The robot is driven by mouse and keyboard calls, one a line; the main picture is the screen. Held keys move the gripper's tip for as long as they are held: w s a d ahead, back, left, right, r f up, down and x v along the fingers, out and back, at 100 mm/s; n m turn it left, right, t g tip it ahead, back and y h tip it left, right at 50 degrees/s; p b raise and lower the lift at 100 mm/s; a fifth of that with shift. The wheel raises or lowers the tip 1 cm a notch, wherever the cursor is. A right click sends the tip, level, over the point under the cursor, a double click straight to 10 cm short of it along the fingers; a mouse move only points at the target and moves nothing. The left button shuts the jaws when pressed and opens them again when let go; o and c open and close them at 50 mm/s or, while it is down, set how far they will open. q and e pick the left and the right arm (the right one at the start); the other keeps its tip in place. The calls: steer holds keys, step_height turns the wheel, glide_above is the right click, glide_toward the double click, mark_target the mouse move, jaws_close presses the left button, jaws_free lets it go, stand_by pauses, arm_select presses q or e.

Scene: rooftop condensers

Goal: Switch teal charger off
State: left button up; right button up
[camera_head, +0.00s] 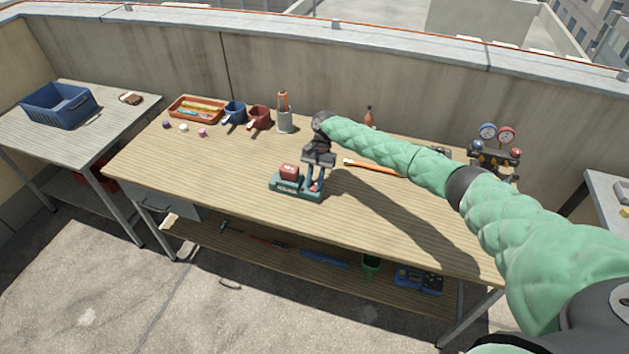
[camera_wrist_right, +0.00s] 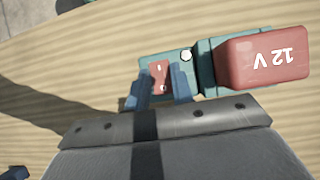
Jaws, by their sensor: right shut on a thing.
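The teal charger (camera_head: 284,187) lies on the wooden workbench, near its front edge, with a red battery block (camera_head: 289,172) on its left part. In the right wrist view the charger (camera_wrist_right: 206,75) carries the red battery, marked "12 V" (camera_wrist_right: 262,58), and a red rocker switch (camera_wrist_right: 159,75) with "I" and "O" marks. A small white round spot (camera_wrist_right: 186,55) shows beside the switch. My right gripper (camera_head: 315,187) points down at the charger's right end. In the wrist view its two blue-grey fingers (camera_wrist_right: 158,88) stand on either side of the red switch, closed on it. My left gripper is not in view.
An orange-handled tool (camera_head: 372,167) lies right of the gripper. A gauge set (camera_head: 495,145) stands at the back right. The bench front is clear.

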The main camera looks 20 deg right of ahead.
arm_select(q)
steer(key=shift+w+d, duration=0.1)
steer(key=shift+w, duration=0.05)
arm_select(e)
steer(key=shift+w+d+g+y, duration=0.1)
steer(key=shift+g+y, duration=0.2)
steer(key=shift+g, duration=0.2)
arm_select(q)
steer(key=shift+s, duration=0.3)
arm_select(e)
steer(key=o, duration=1)
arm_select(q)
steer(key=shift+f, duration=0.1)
arm_select(e)
steer(key=shift+w+d+r+b, duration=0.15)
steer(key=shift+w+b, duration=0.05)
steer(key=shift+b, duration=0.15)
steer(key=shift+b+v, duration=0.55)
steer(key=shift+v, duration=0.5)
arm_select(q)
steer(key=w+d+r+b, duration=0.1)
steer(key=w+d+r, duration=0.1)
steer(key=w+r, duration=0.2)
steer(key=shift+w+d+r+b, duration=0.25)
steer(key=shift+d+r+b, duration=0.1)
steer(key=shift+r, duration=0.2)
arm_select(e)
steer(key=shift+v, duration=2.55)
